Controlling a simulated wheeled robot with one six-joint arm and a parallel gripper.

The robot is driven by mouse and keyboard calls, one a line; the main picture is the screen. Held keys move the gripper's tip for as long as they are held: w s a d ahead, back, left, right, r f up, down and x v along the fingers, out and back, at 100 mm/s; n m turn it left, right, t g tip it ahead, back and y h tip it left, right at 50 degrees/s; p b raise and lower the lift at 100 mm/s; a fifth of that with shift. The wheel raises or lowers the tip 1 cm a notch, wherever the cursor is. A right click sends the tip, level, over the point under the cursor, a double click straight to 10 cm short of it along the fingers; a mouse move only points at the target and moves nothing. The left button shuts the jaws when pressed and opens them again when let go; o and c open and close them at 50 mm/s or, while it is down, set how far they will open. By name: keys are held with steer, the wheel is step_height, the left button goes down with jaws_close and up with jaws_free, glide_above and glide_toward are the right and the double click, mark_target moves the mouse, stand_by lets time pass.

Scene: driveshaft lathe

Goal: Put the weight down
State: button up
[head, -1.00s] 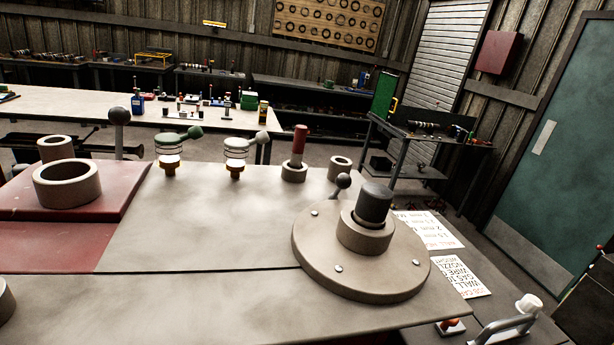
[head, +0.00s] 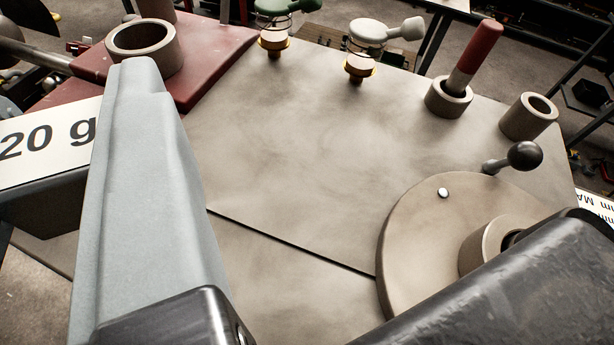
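A white label reading "20 g" (head: 45,145) shows at the left edge of the head view, above a dark grey body (head: 45,203). This looks like the weight, but the picture edge cuts it off. A long light grey part (head: 150,190), which looks like part of my gripper or arm, stands in front of it and hides its right side. A black part (head: 490,295), probably also mine, crosses the lower right. I cannot make out two fingertips, nor whether the weight is held or rests on something.
A worn beige worktop (head: 290,140) is mostly bare in the middle. A round plate (head: 425,235) with a collar and a ball lever (head: 523,155) stands at right. At the back are spring-topped knobs (head: 370,35), a red-handled pin (head: 478,50) in a ring, and an empty ring (head: 528,116). A red block (head: 215,45) bears another ring.

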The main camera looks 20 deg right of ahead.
steer(key=shift+f, duration=5)
steer(key=shift+f, duration=0.2)
steer(key=o, duration=0.9)
steer(key=shift+o, duration=0.2)
steer(key=shift+r, duration=0.15)
steer(key=shift+s+r, duration=0.1)
steer(key=shift+s, duration=0.15)
steer(key=v, duration=1.1)
steer(key=shift+s, duration=0.2)
